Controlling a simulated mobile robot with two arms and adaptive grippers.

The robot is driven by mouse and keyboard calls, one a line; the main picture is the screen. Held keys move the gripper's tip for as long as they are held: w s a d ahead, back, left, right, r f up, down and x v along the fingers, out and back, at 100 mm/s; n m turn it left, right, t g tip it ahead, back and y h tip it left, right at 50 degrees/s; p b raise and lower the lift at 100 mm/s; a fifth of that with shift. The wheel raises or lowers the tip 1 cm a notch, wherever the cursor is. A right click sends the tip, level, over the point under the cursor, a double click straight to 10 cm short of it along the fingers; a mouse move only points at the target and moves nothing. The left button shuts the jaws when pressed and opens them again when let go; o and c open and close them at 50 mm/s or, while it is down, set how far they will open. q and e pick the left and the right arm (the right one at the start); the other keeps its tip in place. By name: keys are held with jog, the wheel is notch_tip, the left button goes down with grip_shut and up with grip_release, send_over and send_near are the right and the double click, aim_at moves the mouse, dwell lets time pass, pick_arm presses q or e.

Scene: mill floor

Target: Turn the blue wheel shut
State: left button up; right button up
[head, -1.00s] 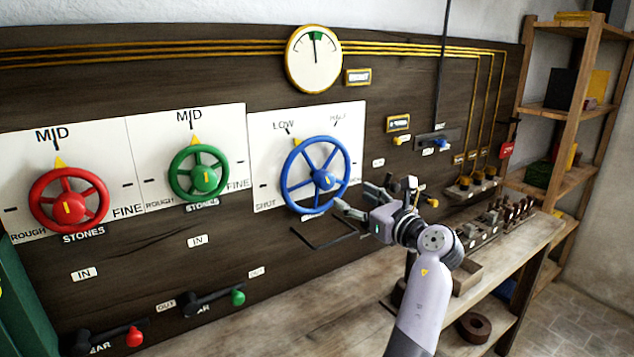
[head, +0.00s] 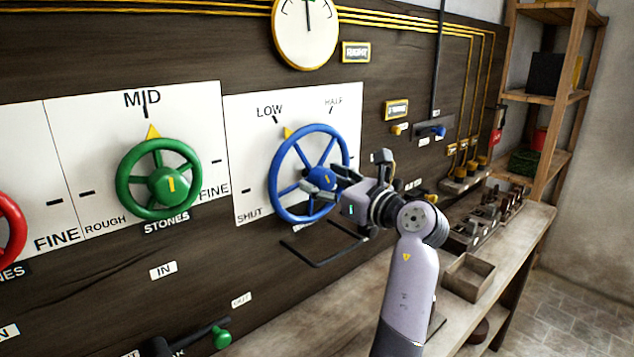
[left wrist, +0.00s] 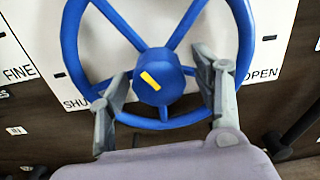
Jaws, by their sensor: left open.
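The blue wheel (head: 277,170) is mounted on a white plate (head: 240,120) marked SHUT, LOW and HALF. Its yellow pointer (head: 288,132) stands just right of the LOW mark. In the left wrist view the blue wheel (left wrist: 69,35) fills the upper middle, with a yellow bar on its hub (left wrist: 152,88) and OPEN lettered at the right. My left gripper (head: 327,180) is at the hub, open. In the left wrist view its fingers (left wrist: 163,75) lie either side of the hub, over the lower wheel; I cannot tell whether they touch it. The right gripper is not in view.
A green wheel (head: 133,180) and part of a red wheel (head: 12,225) are to the left. A black bar bracket (head: 320,262) juts out below the blue wheel. A bench (head: 520,240) runs below the panel with an open wooden box (head: 468,278). A round gauge (head: 305,35) hangs above.

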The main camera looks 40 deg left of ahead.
pick_arm(q)
jog(key=shift+d+r, duration=0.1)
jog(key=shift+d, duration=0.05)
jog(key=shift+c, duration=0.4)
jog(key=c, duration=1.1)
